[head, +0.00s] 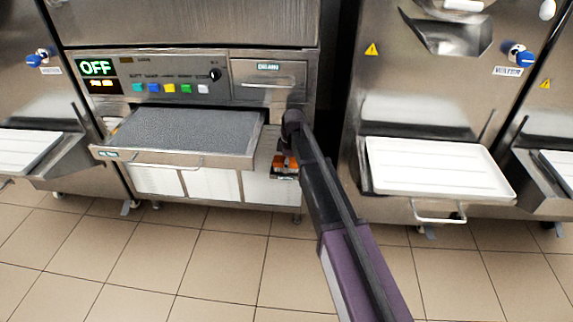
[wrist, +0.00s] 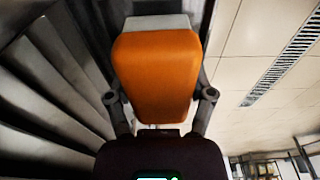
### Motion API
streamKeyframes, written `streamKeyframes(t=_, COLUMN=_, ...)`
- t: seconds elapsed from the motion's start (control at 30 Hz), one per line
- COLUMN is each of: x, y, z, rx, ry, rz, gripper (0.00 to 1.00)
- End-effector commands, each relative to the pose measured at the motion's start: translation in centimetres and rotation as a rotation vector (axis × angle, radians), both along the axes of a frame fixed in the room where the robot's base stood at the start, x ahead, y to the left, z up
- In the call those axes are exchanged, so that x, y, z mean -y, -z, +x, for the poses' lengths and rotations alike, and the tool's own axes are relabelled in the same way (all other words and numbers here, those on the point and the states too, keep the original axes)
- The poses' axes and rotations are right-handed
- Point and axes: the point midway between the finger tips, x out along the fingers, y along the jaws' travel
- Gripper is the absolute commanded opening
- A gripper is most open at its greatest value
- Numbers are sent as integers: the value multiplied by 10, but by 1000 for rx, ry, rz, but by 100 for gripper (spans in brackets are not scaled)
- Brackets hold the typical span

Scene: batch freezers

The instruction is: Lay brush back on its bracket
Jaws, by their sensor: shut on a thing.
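The brush shows as an orange block (wrist: 155,75) with a pale grey end (wrist: 157,22) in the wrist view. My gripper (wrist: 160,96) is shut on it, with one finger at each side. In the head view my gripper (head: 284,150) is at the right front of the middle freezer, just right of the pulled-out grey tray. A small part of the orange brush (head: 279,161) shows below it there. The bracket cannot be made out clearly; my arm and gripper cover much of that spot.
The middle freezer's grey tray (head: 160,158) juts out left of my gripper. A button panel (head: 165,85) reading OFF is above it. Another freezer with a white tray (head: 440,192) stands to the right. The tiled floor (head: 225,265) in front is clear.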

Motion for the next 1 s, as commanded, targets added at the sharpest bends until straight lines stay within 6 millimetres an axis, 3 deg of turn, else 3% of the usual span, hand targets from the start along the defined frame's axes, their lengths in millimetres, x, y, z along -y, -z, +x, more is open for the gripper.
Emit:
streamKeyframes(t=0.8, x=-1, y=12, z=0, rx=0, ry=-1, rz=0, gripper=31)
streamKeyframes(t=0.83, x=0, y=12, z=0, rx=0, ry=-1, rz=0, gripper=72)
streamKeyframes(t=0.93, x=0, y=11, z=0, rx=0, ry=-1, rz=0, gripper=100)
streamKeyframes(t=1.0, x=0, y=11, z=0, rx=0, ry=-1, rz=0, gripper=100)
